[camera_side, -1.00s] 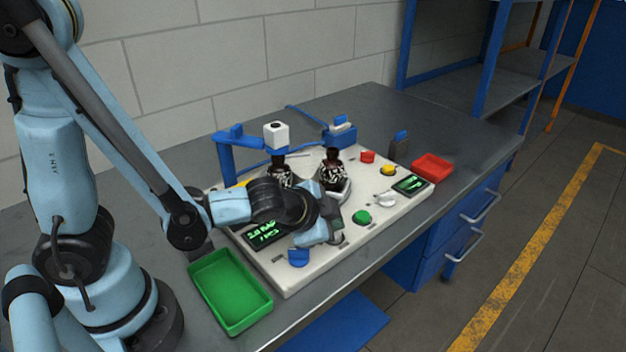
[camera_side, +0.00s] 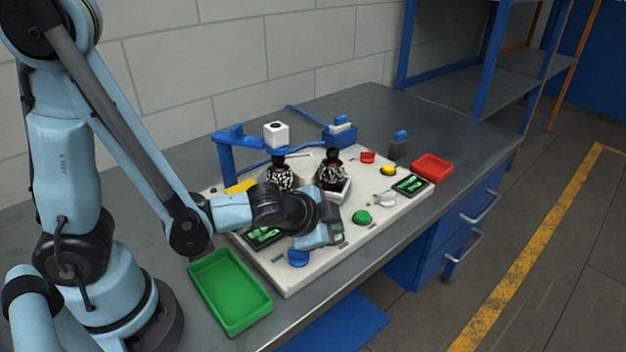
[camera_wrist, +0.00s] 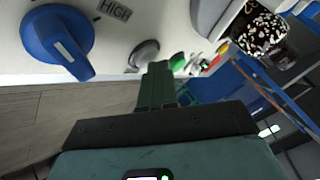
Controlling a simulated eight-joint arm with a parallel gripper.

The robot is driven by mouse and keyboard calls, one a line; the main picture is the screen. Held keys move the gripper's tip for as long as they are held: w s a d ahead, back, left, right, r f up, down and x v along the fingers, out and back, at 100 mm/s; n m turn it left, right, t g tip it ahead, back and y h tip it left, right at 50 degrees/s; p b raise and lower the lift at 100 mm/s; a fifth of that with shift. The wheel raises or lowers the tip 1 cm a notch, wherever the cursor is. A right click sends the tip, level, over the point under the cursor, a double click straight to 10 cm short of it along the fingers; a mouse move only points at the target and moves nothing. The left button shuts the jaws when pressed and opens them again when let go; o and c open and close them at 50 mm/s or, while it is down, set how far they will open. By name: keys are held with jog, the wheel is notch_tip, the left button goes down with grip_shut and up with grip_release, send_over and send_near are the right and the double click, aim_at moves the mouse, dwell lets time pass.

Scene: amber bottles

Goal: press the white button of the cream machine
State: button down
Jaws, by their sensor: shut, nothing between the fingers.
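The cream machine (camera_side: 290,279) lies on the grey bench in the side view. Its pale top (camera_wrist: 100,62) also shows in the wrist view. A round whitish button (camera_wrist: 144,52) sits there, just beyond the fingertips; I take it to be the white button. In the side view it is hidden or cannot be made out around my gripper. My gripper (camera_side: 335,226) is low over the machine's front part, its fingers shut and empty. In the wrist view the fingertips (camera_wrist: 158,66) overlap the button's lower right edge. I cannot tell whether they touch it.
A blue knob (camera_wrist: 58,42) is left of the button. A green button (camera_side: 362,217), a yellow button (camera_side: 388,170) and a white lever (camera_side: 384,199) lie rightward. Dark bottles (camera_side: 333,171) stand behind my gripper. A green tray (camera_side: 230,290) and red tray (camera_side: 432,167) flank the machine.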

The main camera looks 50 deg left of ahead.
jog(key=shift+r, duration=0.9)
jog(key=shift+r, duration=2.5)
jog(key=s+a+r+n+g+h, duration=0.1)
jog(key=s+a+r+n+g, duration=0.1)
jog(key=s+a+n, duration=0.5)
jog(key=shift+a+r+n, duration=0.15)
jog(key=shift+r+n, duration=0.25)
jog(key=shift+r, duration=0.15)
jog(key=shift+s, duration=0.1)
